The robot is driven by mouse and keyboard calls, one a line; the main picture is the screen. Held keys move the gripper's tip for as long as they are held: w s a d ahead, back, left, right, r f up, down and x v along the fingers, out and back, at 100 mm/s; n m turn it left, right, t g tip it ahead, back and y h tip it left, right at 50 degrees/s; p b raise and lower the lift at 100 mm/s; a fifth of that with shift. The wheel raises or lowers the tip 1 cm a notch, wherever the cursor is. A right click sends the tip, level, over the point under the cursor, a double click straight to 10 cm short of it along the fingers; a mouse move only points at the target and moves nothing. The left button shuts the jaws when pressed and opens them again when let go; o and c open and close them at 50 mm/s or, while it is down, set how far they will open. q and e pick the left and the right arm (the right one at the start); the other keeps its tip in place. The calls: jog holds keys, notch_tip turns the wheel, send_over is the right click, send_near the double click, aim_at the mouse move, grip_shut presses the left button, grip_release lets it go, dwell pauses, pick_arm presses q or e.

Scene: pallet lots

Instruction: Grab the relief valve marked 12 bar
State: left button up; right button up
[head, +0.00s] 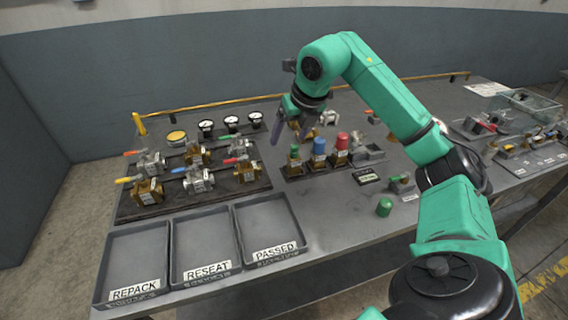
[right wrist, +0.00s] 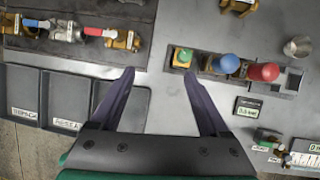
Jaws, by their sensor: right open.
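Three relief valves with brass bodies stand in a row in a dark holder: one with a green cap (head: 294,153), one with a blue cap (head: 319,147) and one with a red cap (head: 341,142). They also show in the right wrist view as green (right wrist: 182,58), blue (right wrist: 228,64) and red (right wrist: 264,72). I cannot read a 12 bar marking on any of them. My right gripper (head: 291,135) is open and empty, above the table and just left of the green-capped valve. In the right wrist view its fingertips (right wrist: 159,72) are apart with bare table between them. My left gripper is not in view.
A small dark display (head: 367,178) with green lettering stands before the valves. A rack (head: 222,199) of lever valves is at left. Trays labelled REPACK (head: 107,262), RESEAT (head: 176,250) and PASSED (head: 239,236) line the front.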

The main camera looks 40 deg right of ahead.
aim_at(295, 157)
jog(key=shift+m+g+h, duration=0.4)
jog(key=shift+h, duration=0.1)
jog(key=w+d+f, duration=0.1)
jog(key=f, duration=0.3)
jog(key=w+d+f+p, duration=0.1)
jog(key=d+f, duration=0.1)
jog(key=f, duration=0.2)
jog(key=w+d+f+p, duration=0.1)
jog(key=f, duration=0.3)
jog(key=shift+w+d+f, duration=0.1)
jog(key=shift+w+d, duration=0.1)
jog(key=shift+d, duration=0.1)
jog(key=shift+w+f, duration=0.1)
jog(key=shift+f, duration=0.15)
jog(key=shift+r, duration=0.15)
grip_shut()
